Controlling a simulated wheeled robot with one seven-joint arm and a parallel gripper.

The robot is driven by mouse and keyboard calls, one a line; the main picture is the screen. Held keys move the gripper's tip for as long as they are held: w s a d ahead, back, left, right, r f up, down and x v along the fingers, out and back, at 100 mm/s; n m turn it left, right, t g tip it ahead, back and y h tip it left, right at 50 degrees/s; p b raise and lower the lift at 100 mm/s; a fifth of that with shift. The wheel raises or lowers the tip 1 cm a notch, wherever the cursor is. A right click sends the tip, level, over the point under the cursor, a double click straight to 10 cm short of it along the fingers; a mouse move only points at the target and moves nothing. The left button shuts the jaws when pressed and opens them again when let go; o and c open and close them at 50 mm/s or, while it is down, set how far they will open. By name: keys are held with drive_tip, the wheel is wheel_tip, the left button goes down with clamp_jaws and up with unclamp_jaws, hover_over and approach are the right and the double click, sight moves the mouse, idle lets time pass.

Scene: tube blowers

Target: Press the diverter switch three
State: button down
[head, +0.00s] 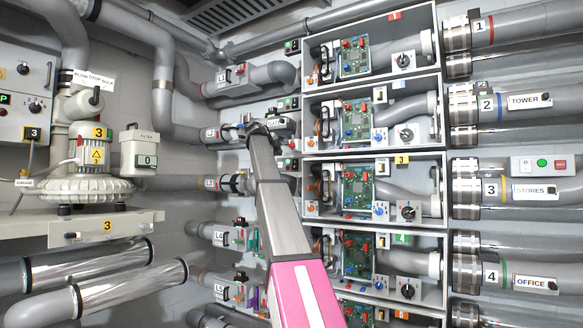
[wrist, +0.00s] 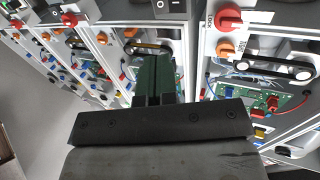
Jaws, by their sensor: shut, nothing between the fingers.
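Stacked bays hold circuit boards and black knobs. A yellow label 3 (head: 402,160) tops the third bay, whose board (head: 357,190) and knob (head: 407,211) show. My gripper (head: 264,130) is at the left edge of the bays, around the second and third rows; its tips are hard to make out there. In the wrist view my gripper (wrist: 160,82) is shut and empty, its fingers pointing toward the panels. A black rocker switch on a pale plate (wrist: 166,8) shows beyond the fingertips, apart from them in the picture. I cannot read which one is diverter switch three.
A pump (head: 95,155) marked 3 stands at left, with a filter (head: 138,148). Grey pipes run to the right, including one tagged STORES (head: 535,190). In the wrist view a red knob (wrist: 230,19) and an orange knob (wrist: 225,48) stick out near the fingers.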

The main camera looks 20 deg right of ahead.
sight(295, 166)
drive_tip(key=x, duration=1.4)
drive_tip(key=shift+w+d+f, duration=0.15)
drive_tip(key=shift+d, duration=0.05)
idle(0.3)
